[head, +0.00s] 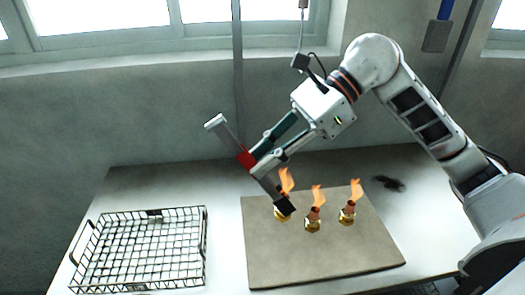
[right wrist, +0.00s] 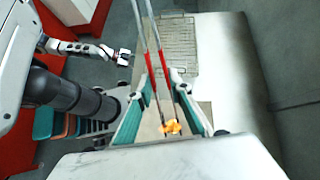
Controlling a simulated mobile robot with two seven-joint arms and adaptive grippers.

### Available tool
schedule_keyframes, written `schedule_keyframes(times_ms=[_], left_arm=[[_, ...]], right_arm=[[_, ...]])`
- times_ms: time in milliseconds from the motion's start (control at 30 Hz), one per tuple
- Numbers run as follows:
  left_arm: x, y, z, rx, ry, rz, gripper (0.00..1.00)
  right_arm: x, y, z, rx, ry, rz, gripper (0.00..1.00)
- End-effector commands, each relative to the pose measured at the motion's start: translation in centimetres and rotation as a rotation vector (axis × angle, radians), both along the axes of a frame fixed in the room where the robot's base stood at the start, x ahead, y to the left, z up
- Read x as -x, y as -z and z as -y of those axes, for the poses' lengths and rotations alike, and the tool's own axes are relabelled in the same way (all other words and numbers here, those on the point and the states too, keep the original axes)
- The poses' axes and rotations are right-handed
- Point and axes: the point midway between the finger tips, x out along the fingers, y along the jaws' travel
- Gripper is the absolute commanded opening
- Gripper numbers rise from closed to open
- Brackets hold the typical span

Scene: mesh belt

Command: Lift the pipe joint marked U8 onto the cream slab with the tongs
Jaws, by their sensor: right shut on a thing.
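My right gripper (head: 253,161) is shut on the red grip of the metal tongs (head: 226,135), which slant down to a dark tip. The tip is at the leftmost of three brass pipe joints (head: 280,215) and partly hides it; I cannot tell whether it touches. The middle joint (head: 313,223) and the right joint (head: 347,215) stand clear. All three show orange flames, and no U8 mark is legible. They appear over a greyish-beige slab (head: 320,260), the only slab I see. In the right wrist view, my left gripper (right wrist: 123,57) is small and its opening is unclear.
A black wire basket (head: 140,250), seemingly empty, lies on the white table (head: 222,190) left of the slab. A dark patch (head: 388,183) is at the back right. The wall and window are behind. Bare table separates basket and slab.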

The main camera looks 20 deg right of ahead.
Motion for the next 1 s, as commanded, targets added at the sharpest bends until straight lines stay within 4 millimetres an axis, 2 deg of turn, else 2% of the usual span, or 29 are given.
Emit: schedule_keyframes(times_ms=[33, 200, 400, 867, 900, 1000], left_arm=[[0.0, 0.6, -0.1, -0.002, 0.0, 0.0, 0.4], [0.1, 1.7, -0.2, -0.004, 0.0, -0.004, 0.4], [0.3, 2.7, -0.3, -0.006, -0.001, -0.01, 0.4], [0.5, 3.1, -0.4, -0.007, -0.001, -0.016, 0.4], [0.5, 3.1, -0.4, -0.007, -0.001, -0.016, 0.4], [0.5, 3.1, -0.4, -0.007, -0.001, -0.016, 0.4]], right_arm=[[0.0, 0.8, 0.0, -0.001, -0.001, 0.001, 0.0], [0.0, 2.5, 0.0, -0.002, -0.001, 0.001, 0.0], [0.0, 3.8, 0.0, -0.001, 0.0, 0.001, 0.0], [0.0, 4.1, 0.0, -0.001, 0.0, 0.003, 0.0], [0.0, 4.1, 0.0, -0.001, 0.0, 0.003, 0.24], [0.0, 4.1, 0.0, -0.001, 0.0, 0.003, 0.24]])
